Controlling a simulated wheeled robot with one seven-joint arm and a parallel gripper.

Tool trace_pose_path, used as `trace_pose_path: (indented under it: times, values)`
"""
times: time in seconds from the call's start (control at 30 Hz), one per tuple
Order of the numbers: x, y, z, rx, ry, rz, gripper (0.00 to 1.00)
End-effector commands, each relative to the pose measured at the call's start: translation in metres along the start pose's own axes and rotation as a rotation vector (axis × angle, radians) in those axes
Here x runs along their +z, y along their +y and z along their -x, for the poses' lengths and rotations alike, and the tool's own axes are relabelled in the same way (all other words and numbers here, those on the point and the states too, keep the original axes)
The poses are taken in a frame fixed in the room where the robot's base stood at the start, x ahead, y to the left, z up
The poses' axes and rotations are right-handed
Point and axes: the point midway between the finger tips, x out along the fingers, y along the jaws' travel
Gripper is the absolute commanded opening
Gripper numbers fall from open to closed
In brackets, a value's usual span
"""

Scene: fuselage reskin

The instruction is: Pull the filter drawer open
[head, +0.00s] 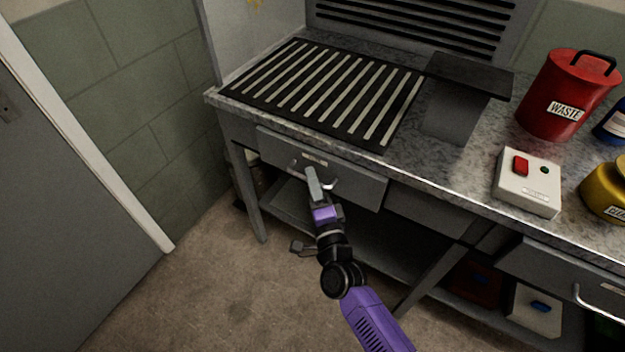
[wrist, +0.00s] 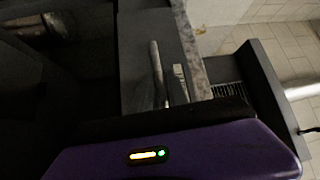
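The grey filter drawer (head: 358,185) is under the worktop, below the slotted grille. Its front sits close under the worktop edge, and I cannot tell if it is slightly out. A small label (head: 315,159) is on the front. The curved metal handle (head: 330,185) is partly hidden by my gripper (head: 313,184), which is right in front of it. In the wrist view the drawer front (wrist: 136,60) appears sideways, with a pale bar close ahead. The finger gap and any contact with the handle are not clear.
The black slotted grille (head: 325,90) lies on the worktop. A red waste can (head: 562,105), a white switch box (head: 527,190) and a yellow container (head: 610,190) stand at right. Table legs and a low shelf are below the drawer. Floor at left is clear.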

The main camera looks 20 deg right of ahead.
Motion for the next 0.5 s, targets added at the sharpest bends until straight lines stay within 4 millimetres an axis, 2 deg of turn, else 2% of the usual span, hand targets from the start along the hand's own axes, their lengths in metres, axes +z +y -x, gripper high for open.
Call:
trace_pose_path:
  times: [0.2,0.23,0.33,0.5]
  values:
    - [-0.0002,0.0001,-0.0006,0.000,0.000,0.001,0.20]
    - [-0.0002,0.0001,-0.0006,0.000,0.000,0.001,0.18]
    - [-0.0002,0.0001,-0.0005,0.000,0.000,0.001,0.00]
    - [-0.0003,0.0002,-0.0004,0.000,0.000,0.001,0.00]
